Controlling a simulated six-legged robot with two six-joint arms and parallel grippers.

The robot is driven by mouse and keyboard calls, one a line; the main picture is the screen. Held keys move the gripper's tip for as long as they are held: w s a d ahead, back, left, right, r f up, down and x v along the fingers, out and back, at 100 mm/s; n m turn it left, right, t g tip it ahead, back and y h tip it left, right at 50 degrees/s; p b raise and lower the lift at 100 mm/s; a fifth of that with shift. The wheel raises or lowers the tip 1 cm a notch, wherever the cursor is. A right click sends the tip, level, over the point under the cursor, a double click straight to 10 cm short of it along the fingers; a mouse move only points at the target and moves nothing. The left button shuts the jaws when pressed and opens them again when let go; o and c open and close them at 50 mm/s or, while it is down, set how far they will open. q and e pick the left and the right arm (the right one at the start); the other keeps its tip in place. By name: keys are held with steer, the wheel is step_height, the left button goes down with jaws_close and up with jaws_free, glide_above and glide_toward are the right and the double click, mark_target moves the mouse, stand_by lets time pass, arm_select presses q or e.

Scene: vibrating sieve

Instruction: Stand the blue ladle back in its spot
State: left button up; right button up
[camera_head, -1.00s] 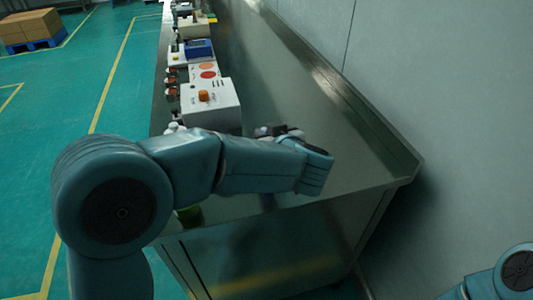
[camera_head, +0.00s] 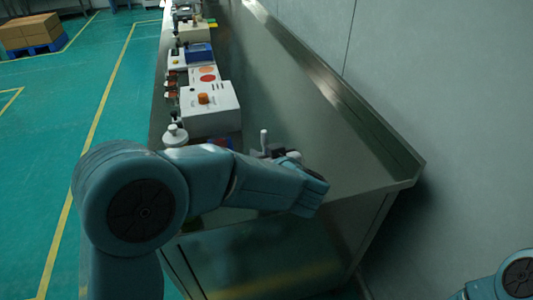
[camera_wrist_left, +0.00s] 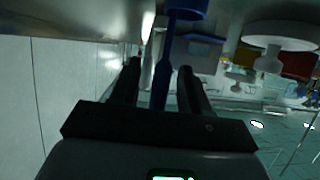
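In the left wrist view, which looks upside down, the blue ladle (camera_wrist_left: 166,58) runs between the fingers of my left gripper (camera_wrist_left: 159,66). Its wider end (camera_wrist_left: 186,8) is toward the counter and its thin handle points back toward the palm. The two fingers stand apart, with a gap seen on each side of the handle. In the head view my left gripper (camera_head: 272,153) is low over the near end of the counter, partly hidden by its own wrist. My right gripper is out of view; only part of that arm shows bottom right.
The steel counter (camera_head: 290,85) runs away from me along the wall, its right side clear. A white post (camera_head: 264,138) rises beside the left gripper. A white knobbed item (camera_head: 175,136) and a white box with an orange knob (camera_head: 210,106) stand on the left.

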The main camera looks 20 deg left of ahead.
arm_select(q)
steer(key=shift+r, duration=0.1)
steer(key=shift+s+d+r, duration=0.15)
steer(key=shift+d+r, duration=0.05)
steer(key=p+v, duration=0.1)
steer(key=v, duration=1)
steer(key=shift+s, duration=0.2)
steer(key=shift+d, duration=0.1)
